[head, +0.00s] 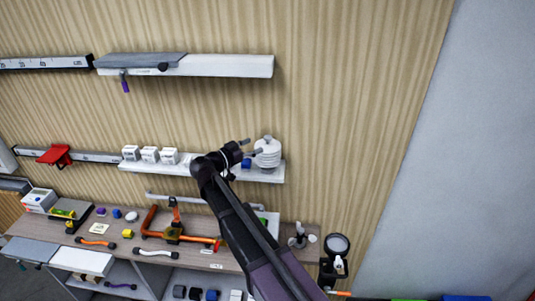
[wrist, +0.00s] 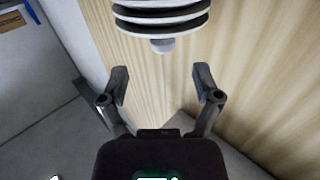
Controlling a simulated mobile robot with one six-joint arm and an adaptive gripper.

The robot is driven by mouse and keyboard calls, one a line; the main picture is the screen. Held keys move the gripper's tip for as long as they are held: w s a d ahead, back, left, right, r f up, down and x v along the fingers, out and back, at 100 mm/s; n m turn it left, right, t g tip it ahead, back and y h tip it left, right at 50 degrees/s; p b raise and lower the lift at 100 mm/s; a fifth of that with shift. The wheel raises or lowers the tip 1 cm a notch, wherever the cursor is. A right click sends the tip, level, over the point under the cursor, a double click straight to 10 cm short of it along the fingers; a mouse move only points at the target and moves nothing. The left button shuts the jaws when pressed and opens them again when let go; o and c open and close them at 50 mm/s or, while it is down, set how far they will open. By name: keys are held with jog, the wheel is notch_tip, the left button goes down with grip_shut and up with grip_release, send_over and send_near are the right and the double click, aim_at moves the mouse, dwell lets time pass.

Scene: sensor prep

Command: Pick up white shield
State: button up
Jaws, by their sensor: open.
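The white shield (head: 267,153) is a stack of round white plates with a small knob on top. It stands upright at the right end of the wall shelf. In the wrist view the shield (wrist: 162,18) shows at the top edge, partly cut off, with its knob (wrist: 162,45) toward the jaws. My gripper (head: 251,150) is beside the shield at its left in the head view. In the wrist view my gripper (wrist: 161,82) is open and empty, its fingers apart and the shield beyond their tips. I cannot tell the exact gap.
A blue block (head: 246,163) sits on the same shelf close to my gripper. Several white boxes (head: 150,154) stand farther left on it. An upper shelf (head: 230,66) hangs above. The workbench (head: 120,256) below holds tools and small parts.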

aim_at(268, 136)
jog(key=shift+x, duration=0.8)
jog(key=shift+x, duration=2.6)
jog(key=shift+w+a, duration=0.1)
grip_shut()
